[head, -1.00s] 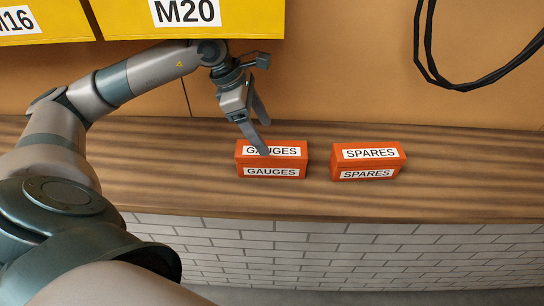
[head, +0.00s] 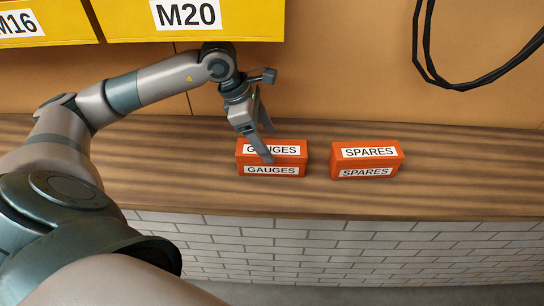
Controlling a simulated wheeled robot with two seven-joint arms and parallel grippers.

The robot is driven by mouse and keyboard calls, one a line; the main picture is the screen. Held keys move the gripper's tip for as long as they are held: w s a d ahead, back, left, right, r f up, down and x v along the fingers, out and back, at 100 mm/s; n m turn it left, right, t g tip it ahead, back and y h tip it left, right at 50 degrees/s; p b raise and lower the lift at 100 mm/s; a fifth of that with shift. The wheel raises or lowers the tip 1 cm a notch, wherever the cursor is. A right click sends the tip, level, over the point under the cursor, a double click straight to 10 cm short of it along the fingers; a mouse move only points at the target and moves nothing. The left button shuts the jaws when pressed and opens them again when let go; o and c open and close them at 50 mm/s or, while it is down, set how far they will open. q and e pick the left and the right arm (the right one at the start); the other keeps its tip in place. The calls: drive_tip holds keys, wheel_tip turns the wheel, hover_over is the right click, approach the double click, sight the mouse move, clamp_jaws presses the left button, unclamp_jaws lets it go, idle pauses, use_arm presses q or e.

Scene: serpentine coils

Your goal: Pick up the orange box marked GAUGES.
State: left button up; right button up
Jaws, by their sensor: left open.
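The orange box marked GAUGES (head: 290,160) sits on the wooden shelf, with white labels on its top and front. My left gripper (head: 269,146) is open and points down at this box. One finger crosses in front of the box and covers part of the top label; the other finger shows behind, near the box's back edge. I cannot tell whether either finger touches the box. My right gripper is not in view.
A similar orange box marked SPARES (head: 368,160) sits to the right, with a small gap between. Yellow bins, one marked M20 (head: 240,28), hang above my left arm. A black cable (head: 421,50) hangs at the upper right. The wooden shelf (head: 460,165) is clear on the right.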

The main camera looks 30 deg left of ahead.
sight(270, 147)
use_arm(q)
drive_tip(key=p+x, duration=0.1)
drive_tip(key=x, duration=0.1)
drive_tip(key=shift+s+d+f+p, duration=0.15)
drive_tip(key=shift+f+p, duration=0.2)
drive_tip(key=shift+f, duration=0.1)
drive_tip(key=shift+d+f, duration=0.2)
drive_tip(key=shift+f, duration=0.5)
drive_tip(key=shift+c, duration=0.7)
drive_tip(key=shift+r, duration=0.1)
drive_tip(key=c, duration=1.4)
